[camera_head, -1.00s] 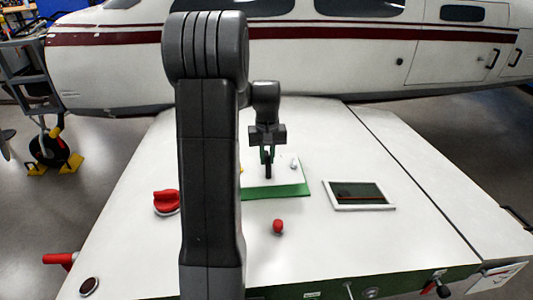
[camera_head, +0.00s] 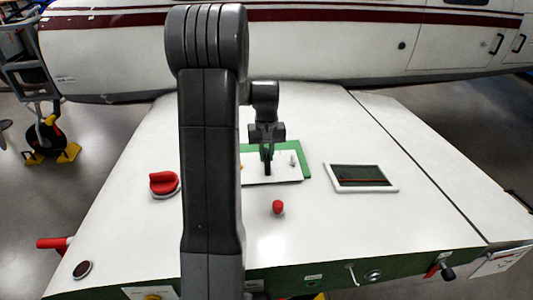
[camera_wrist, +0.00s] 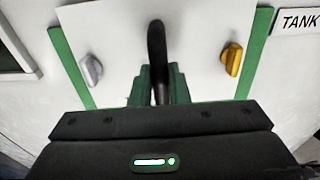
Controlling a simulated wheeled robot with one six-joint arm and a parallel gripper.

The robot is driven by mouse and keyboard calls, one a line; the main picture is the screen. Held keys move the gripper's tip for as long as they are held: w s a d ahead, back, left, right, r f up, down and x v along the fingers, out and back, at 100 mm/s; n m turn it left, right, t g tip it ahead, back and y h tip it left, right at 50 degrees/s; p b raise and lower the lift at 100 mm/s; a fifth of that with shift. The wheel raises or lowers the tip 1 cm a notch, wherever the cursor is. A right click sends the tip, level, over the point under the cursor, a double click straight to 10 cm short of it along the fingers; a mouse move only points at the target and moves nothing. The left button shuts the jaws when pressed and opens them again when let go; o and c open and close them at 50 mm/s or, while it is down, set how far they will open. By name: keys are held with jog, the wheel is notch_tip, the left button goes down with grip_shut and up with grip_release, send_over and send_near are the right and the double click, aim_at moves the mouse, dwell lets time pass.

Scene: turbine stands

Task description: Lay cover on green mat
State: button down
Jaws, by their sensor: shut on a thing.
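The cover (camera_head: 287,174) is a white panel with a black handle, a silver knob and a yellow knob. The handle (camera_wrist: 157,50) stands between the knobs in the wrist view. My gripper (camera_head: 267,158) is shut on the handle from above. The green mat (camera_head: 291,146) shows behind the cover and along its right side in the head view. In the wrist view, green strips (camera_wrist: 256,52) show on both sides of the cover (camera_wrist: 200,35). I cannot tell whether the cover touches the mat. My arm hides the cover's left part in the head view.
A red ball-like knob (camera_head: 278,207) stands in front of the cover. A white-framed dark panel (camera_head: 361,177) lies to the right, and a red handle on a round base (camera_head: 164,183) to the left. A TANK label (camera_wrist: 298,21) shows in the wrist view.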

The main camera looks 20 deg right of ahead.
aim_at(266, 154)
jog(key=shift+f, duration=0.35)
jog(key=c, duration=1.1)
grip_release()
jog(key=shift+c, duration=0.2)
jog(key=shift+r, duration=0.1)
jog(key=shift+r+p, duration=2.3)
jog(key=shift+r, duration=1.2)
jog(key=shift+s+f, duration=0.1)
